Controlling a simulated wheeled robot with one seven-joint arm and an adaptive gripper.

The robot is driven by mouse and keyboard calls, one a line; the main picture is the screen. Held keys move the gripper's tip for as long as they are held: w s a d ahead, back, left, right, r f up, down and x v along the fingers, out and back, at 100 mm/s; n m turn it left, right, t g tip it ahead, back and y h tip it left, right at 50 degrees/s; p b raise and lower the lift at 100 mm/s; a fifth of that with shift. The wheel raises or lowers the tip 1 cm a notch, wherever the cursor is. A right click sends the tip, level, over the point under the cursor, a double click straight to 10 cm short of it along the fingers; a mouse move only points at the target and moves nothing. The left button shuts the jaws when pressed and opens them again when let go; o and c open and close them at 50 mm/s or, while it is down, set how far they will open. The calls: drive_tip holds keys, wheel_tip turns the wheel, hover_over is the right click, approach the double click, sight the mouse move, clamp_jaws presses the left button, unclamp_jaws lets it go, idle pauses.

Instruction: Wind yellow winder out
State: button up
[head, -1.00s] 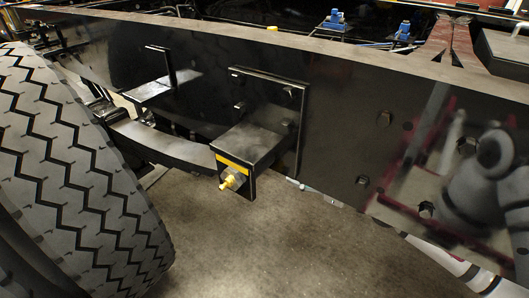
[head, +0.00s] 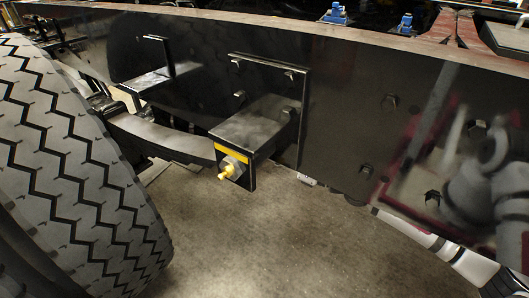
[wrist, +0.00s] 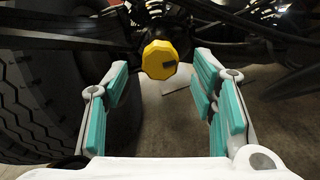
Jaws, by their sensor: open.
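In the head view a small yellow winder (head: 227,172) sits on a nut on the end plate of a black bracket (head: 250,130), below a yellow stripe. In the wrist view a yellow many-sided knob (wrist: 160,60), with a small dark patch on its face, shows ahead; I cannot tell whether it is the same winder. My gripper (wrist: 160,82) is open, with teal finger pads on either side below the knob and nothing between them. The knob lies beyond the fingertips.
A large tyre (head: 75,170) fills the left of the head view and also stands left in the wrist view (wrist: 35,100). The glossy black chassis rail (head: 340,120) runs across, with bolts and a blurred reflection at right. The concrete floor (head: 270,240) below the bracket is clear.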

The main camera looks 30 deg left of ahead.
drive_tip(key=shift+w+a+b, duration=0.15)
drive_tip(key=shift+a+b, duration=0.2)
drive_tip(key=shift+a, duration=0.9)
drive_tip(key=shift+w+a+b, duration=0.1)
drive_tip(key=shift+a+b, duration=0.25)
drive_tip(key=shift+a, duration=0.85)
drive_tip(key=c, duration=1.2)
